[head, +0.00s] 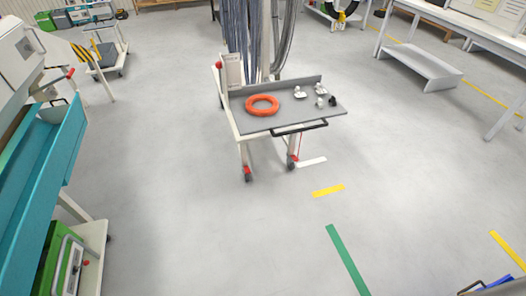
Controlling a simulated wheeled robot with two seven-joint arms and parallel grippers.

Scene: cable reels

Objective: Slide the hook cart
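A wheeled cart (290,124), which I take to be the hook cart, stands in the middle of the head view. It has a pale frame, a grey top and a black handle (299,128) on its near edge. Its visible near casters (248,174) have red parts. An orange ring (262,105) and several small white and dark pieces lie on the top. Grey and bluish cables (233,35) hang at the cart's back, and their upper ends are out of view. No hooks can be made out. Neither of my grippers is in view.
A teal-sided bench or machine (40,190) stands at the left, with a green case (62,268) low down. Another cart (100,50) is at the back left. White tables (460,25) and a grey step (420,66) are at the right. The floor before the cart is clear, with tape marks.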

